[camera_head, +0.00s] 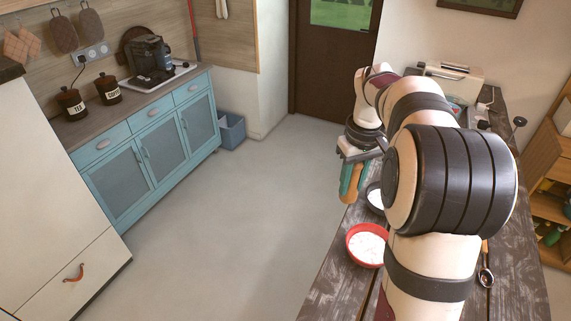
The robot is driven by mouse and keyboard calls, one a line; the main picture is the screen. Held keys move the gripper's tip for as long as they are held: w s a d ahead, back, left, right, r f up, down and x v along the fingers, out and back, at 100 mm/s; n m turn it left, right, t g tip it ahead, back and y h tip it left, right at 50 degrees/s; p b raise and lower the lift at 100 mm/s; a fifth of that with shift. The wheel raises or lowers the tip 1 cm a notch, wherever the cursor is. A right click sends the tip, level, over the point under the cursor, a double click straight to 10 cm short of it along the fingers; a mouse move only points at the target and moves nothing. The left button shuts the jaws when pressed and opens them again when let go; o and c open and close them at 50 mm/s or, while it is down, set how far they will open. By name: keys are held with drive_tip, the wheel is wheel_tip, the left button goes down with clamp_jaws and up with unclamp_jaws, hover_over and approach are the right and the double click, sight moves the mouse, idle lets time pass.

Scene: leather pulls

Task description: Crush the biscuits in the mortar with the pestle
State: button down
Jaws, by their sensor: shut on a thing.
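My gripper (356,164) points down near the left edge of the dark wooden table, beside my arm. It is shut on a tan-orange, stick-like thing (352,190) with teal along its side, which looks like the pestle. I cannot tell whether this bowl is the mortar. I cannot make out any biscuits.
A red bowl (354,252) of white stuff stands nearer on the table (325,290). A spoon (486,277) lies right of my arm. A cream appliance (455,78) stands at the far end. Open floor and a blue cabinet (150,150) are to the left.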

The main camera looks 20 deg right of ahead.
drive_tip(key=s+d+f, duration=0.3)
drive_tip(key=d, duration=0.5)
drive_tip(key=s+d+f+h, duration=0.1)
drive_tip(key=s+d+f, duration=0.25)
drive_tip(key=d, duration=0.55)
drive_tip(key=s+d+f, duration=0.2)
drive_tip(key=s+d, duration=0.2)
drive_tip(key=d, duration=0.4)
wheel_tip(320, 180, down, 8)
drive_tip(key=shift+w+d, duration=0.1)
drive_tip(key=shift+w+d+f, duration=0.1)
drive_tip(key=shift+f, duration=0.7)
